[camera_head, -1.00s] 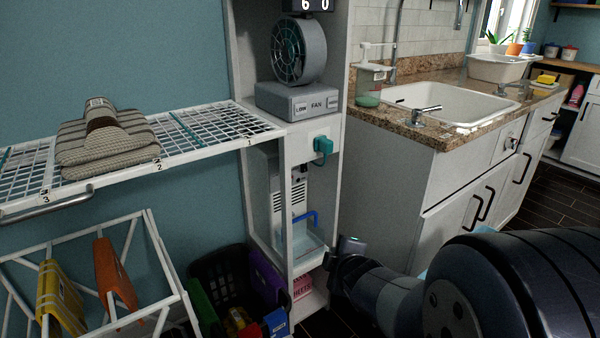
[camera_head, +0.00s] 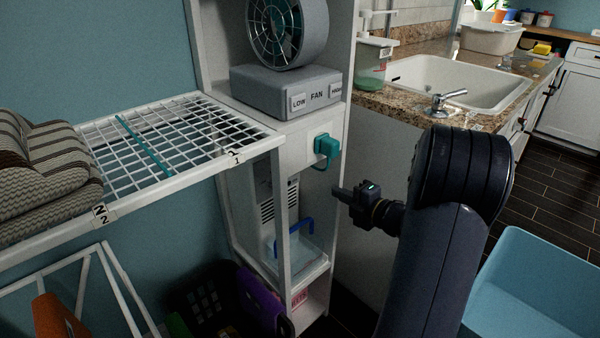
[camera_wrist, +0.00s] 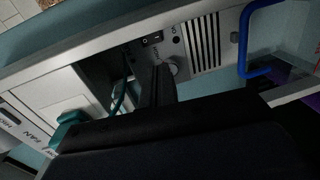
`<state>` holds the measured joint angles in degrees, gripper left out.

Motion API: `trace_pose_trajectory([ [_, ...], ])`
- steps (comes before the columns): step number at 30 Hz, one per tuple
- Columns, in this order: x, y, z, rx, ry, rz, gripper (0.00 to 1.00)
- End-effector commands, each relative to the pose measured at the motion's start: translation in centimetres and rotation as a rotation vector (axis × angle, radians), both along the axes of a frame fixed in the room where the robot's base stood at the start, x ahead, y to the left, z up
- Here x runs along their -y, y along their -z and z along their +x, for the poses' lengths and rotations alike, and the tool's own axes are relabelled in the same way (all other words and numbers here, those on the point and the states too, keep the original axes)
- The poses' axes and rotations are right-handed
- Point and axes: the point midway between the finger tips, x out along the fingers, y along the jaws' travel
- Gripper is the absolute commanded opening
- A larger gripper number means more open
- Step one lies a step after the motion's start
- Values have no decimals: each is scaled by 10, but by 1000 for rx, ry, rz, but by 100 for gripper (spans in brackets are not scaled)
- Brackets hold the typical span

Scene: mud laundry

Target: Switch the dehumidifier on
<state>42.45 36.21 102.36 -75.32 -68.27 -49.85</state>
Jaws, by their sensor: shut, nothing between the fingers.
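The dehumidifier (camera_head: 294,197) is a pale grey unit with dark vent slots, standing in the white cabinet below the fan; a cabinet post hides part of it. In the wrist view, the dehumidifier (camera_wrist: 203,42) shows its vents, a black rocker switch (camera_wrist: 152,39) and a round knob (camera_wrist: 178,67). A blue handle (camera_head: 296,225) is at its lower front. My gripper (camera_head: 338,193) is shut and empty, at the cabinet's right side, pointing left. In the wrist view, my gripper (camera_wrist: 158,70) reaches close to the switch and knob; contact cannot be told.
A teal plug (camera_head: 326,147) with a cord is on the cabinet above my gripper. A fan (camera_head: 288,95) stands on the shelf above. A wire rack (camera_head: 170,150) juts out left of the cabinet. The sink counter (camera_head: 400,108) is at right, with a blue bin (camera_head: 540,290) on the floor.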

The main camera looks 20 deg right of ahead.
Motion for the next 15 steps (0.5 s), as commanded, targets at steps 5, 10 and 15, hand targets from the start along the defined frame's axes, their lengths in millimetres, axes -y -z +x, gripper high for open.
trace_pose_trajectory([
  [5,0,0,0,0,1,0,0],
  [10,-1,1,3,0,1,0,0],
  [15,-10,4,23,1,-2,-2,0],
])
